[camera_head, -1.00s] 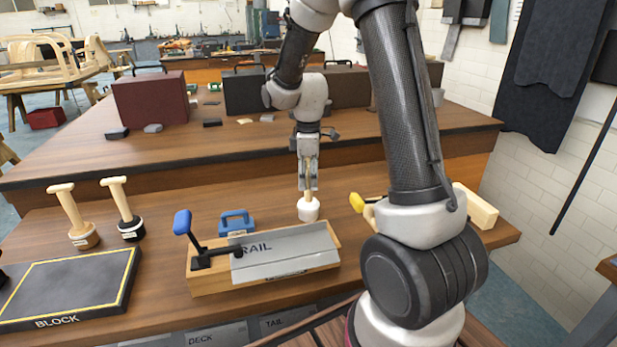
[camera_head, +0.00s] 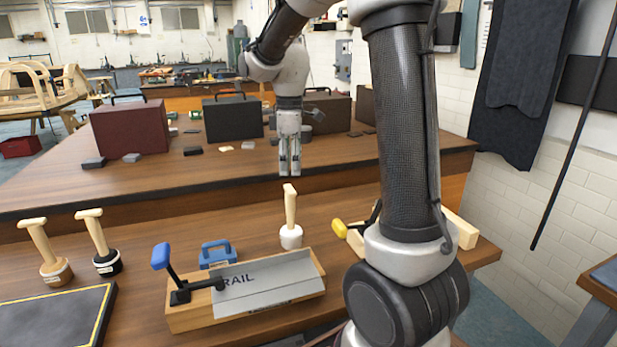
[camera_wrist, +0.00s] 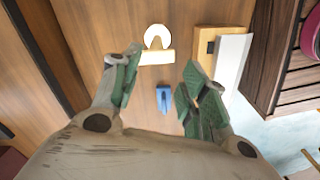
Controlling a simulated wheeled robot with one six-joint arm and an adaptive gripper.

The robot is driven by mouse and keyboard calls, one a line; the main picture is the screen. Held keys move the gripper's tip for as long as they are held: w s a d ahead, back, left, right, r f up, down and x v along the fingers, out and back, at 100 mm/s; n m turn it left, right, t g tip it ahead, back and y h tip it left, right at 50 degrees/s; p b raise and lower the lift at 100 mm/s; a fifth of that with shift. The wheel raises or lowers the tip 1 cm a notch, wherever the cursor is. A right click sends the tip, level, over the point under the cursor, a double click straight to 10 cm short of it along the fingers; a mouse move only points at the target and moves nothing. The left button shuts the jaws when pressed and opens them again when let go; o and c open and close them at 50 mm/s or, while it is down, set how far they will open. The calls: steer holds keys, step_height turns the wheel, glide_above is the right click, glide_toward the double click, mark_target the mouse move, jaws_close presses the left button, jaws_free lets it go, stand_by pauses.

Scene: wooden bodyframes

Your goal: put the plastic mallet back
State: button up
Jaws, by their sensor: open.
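The plastic mallet (camera_head: 291,236) stands upright on the front bench, its white head down and its pale wooden handle up. It is just behind the wooden RAIL fixture (camera_head: 196,318). My gripper (camera_head: 289,172) is open and empty above the handle, apart from it. In the wrist view my gripper's green-padded fingers (camera_wrist: 162,78) are spread, and the mallet's white head (camera_wrist: 157,36) shows beyond them with its handle across it. Two other mallets, one with a wooden head (camera_head: 56,272) and one with a black head (camera_head: 107,263), stand upright at the left.
A blue-handled clamp (camera_head: 181,286) is on the fixture, with a blue tool (camera_head: 217,254) behind it. A black yellow-edged mat (camera_head: 60,318) lies front left. A yellow-ended tool (camera_head: 339,228) lies right of the mallet. Cases stand on the back bench (camera_head: 175,190).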

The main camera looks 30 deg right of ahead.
steer(key=s+r+m+t, duration=0.2)
steer(key=s+m, duration=0.3)
steer(key=s, duration=0.7)
steer(key=s+r+m+t, duration=0.2)
steer(key=s+m, duration=0.4)
steer(key=s, duration=0.5)
steer(key=shift+s+d+r+m, duration=0.3)
steer(key=shift+s+r, duration=0.1)
